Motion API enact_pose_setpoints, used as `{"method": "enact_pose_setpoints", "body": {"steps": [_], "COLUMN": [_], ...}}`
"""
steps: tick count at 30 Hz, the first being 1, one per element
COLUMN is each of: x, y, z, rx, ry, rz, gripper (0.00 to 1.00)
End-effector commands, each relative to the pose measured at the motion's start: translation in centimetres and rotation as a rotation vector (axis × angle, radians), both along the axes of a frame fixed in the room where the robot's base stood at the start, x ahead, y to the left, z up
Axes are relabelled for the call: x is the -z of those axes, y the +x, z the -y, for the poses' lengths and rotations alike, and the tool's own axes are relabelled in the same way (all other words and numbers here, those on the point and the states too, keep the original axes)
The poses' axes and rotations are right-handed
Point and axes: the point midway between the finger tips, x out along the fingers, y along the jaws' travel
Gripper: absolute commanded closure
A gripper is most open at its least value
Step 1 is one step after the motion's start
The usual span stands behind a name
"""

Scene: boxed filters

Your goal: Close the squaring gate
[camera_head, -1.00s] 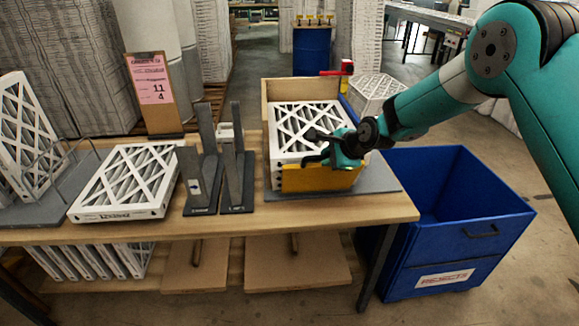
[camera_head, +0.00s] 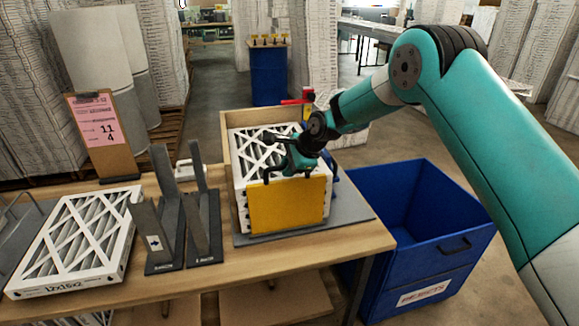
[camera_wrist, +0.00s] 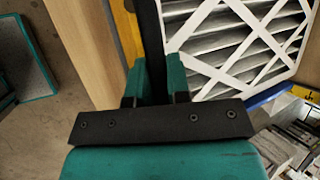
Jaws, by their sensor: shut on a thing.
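The squaring gate, a yellow panel (camera_head: 287,207), stands about upright across the front of the wooden box (camera_head: 226,140). White-framed filters (camera_head: 255,145) fill the box behind it. My gripper (camera_head: 292,168) is at the gate's top edge. In the wrist view my gripper (camera_wrist: 155,80) is shut on a dark bar that runs beside the yellow gate (camera_wrist: 127,30). A filter (camera_wrist: 240,40) shows close to the right of the bar. The gate's lower edge looks close to the grey base plate; any gap to the filters is hidden.
Grey upright stands (camera_head: 198,215) and a single filter (camera_head: 75,240) sit left of the box on the wooden table (camera_head: 225,262). A red-handled clamp (camera_head: 298,101) is at the box's back. A blue rejects bin (camera_head: 420,240) stands to the right.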

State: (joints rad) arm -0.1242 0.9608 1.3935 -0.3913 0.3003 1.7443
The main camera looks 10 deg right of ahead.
Motion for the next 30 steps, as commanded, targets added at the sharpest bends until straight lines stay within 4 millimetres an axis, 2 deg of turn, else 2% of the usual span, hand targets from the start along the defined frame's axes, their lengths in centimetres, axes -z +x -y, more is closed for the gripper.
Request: {"method": "enact_pose_setpoints", "body": {"steps": [9,10,12,13,23,26,30], "x": [0.0,0.0,0.0,0.0,-0.4,-1.3,-3.6], "y": [0.5,0.5,0.4,0.4,0.2,-0.2,-1.3], "z": [0.1,0.0,0.0,0.0,0.2,0.7,1.9], "rx": [0.007,0.007,0.006,0.006,0.005,0.005,0.007], "ry": [-0.006,-0.005,-0.005,-0.004,-0.003,-0.002,-0.001], "rz": [0.014,0.014,0.013,0.012,0.01,0.012,0.013], "gripper": [1.0,0.76,0.6,0.58,0.58,0.58,0.58]}}
